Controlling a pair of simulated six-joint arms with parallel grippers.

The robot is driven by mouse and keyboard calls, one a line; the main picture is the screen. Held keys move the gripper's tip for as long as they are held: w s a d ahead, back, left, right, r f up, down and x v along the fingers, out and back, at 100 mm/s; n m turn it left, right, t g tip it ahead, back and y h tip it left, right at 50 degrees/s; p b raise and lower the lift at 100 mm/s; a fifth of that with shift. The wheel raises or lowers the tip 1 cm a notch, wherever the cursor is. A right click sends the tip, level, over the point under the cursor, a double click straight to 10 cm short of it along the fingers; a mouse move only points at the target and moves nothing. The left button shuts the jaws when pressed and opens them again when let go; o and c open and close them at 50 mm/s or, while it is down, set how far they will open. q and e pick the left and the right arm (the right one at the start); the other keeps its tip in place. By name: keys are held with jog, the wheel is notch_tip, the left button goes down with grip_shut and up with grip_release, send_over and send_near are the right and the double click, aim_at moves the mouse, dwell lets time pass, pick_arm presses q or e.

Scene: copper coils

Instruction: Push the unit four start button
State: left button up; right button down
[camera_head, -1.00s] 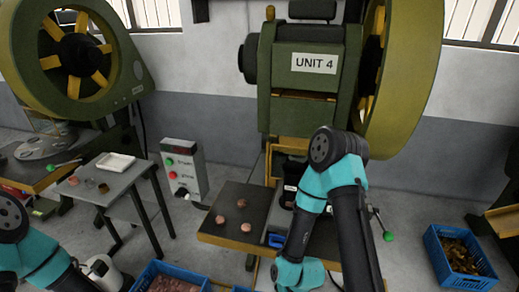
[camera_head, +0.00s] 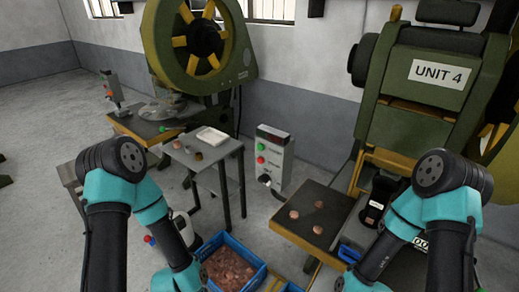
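The press with the "UNIT 4" sign (camera_head: 440,74) stands at the right. A grey control box (camera_head: 274,158) stands on the floor to the left of its work table. The box has a dark display on top, a green button (camera_head: 262,146) and a red button (camera_head: 260,160) below it. The small lettering beside the buttons is too blurred to read. My left and right arms both reach into the lower part of the view, but neither gripper's fingers show. Nothing of mine touches the control box.
The press table (camera_head: 291,231) carries several copper pieces. A small grey table (camera_head: 206,154) with a white tray (camera_head: 212,137) stands left of the box. A blue crate (camera_head: 231,241) of copper pieces is on the floor. Another press (camera_head: 205,42) stands behind.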

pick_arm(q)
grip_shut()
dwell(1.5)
